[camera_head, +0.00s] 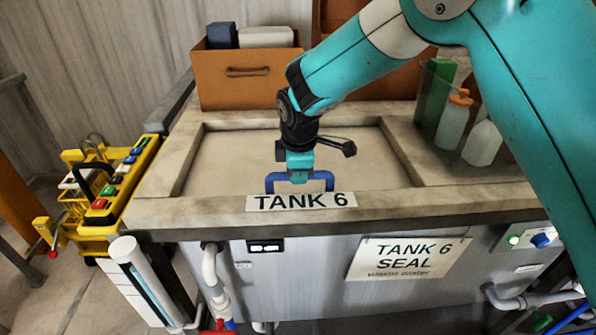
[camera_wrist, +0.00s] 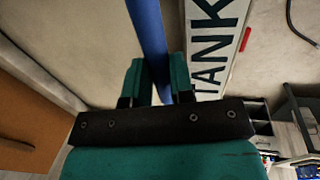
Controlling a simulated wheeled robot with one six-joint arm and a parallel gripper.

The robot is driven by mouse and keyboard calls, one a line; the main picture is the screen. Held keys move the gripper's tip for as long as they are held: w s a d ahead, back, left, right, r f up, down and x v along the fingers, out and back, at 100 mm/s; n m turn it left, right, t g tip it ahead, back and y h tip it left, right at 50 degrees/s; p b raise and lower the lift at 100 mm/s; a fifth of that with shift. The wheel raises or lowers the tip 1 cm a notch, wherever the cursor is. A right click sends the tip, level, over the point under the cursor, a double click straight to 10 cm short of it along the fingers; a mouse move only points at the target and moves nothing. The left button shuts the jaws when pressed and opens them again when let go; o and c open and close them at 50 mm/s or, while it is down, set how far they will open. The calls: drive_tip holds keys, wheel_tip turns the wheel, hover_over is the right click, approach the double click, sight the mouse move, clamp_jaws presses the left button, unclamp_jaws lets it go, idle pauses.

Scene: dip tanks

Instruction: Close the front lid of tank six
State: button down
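Tank six (camera_head: 300,215) carries a white TANK 6 label (camera_head: 300,202) on its front rim. A beige lid panel (camera_head: 235,165) lies flat, or nearly so, inside the frame on top. A blue handle (camera_head: 327,180) stands at the panel's front edge, just behind the label. My gripper (camera_head: 299,176) points down at this handle. In the wrist view the blue handle bar (camera_wrist: 150,35) runs between the two teal fingers (camera_wrist: 160,82), which appear to touch it on both sides. My wrist hides part of the lid.
An orange-brown bin (camera_head: 245,82) stands on the back left of the top. A clear container with bottles (camera_head: 453,120) stands at the right. A yellow rack with coloured buttons (camera_head: 115,180) is at the left. A TANK 6 SEAL sign (camera_head: 405,258) and pipes (camera_head: 210,265) are on the front.

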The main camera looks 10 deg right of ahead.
drive_tip(key=c, duration=1)
unclamp_jaws()
drive_tip(key=shift+s+a, duration=0.1)
drive_tip(key=shift+s, duration=0.3)
drive_tip(key=shift+w, duration=0.1)
drive_tip(key=shift+r, duration=0.1)
drive_tip(key=b+v, duration=0.3)
drive_tip(key=v, duration=1.4)
drive_tip(key=shift+r+b, duration=0.2)
drive_tip(key=shift+b, duration=0.15)
drive_tip(key=s+d+f+m+y, duration=0.1)
drive_tip(key=s+d+f+m, duration=0.1)
drive_tip(key=s, duration=0.7)
drive_tip(key=s+d+f+m+g+y, duration=0.1)
drive_tip(key=s+d+m, duration=0.3)
drive_tip(key=s, duration=0.5)
drive_tip(key=s+d+f+m+g+y+b, duration=0.1)
drive_tip(key=s+d+f+m+y, duration=0.1)
drive_tip(key=s, duration=0.7)
drive_tip(key=d+f+m, duration=0.1)
drive_tip(key=m, duration=0.1)
drive_tip(key=shift+d+f+m, duration=0.2)
drive_tip(key=shift+d+m, duration=0.05)
drive_tip(key=shift+m, duration=0.05)
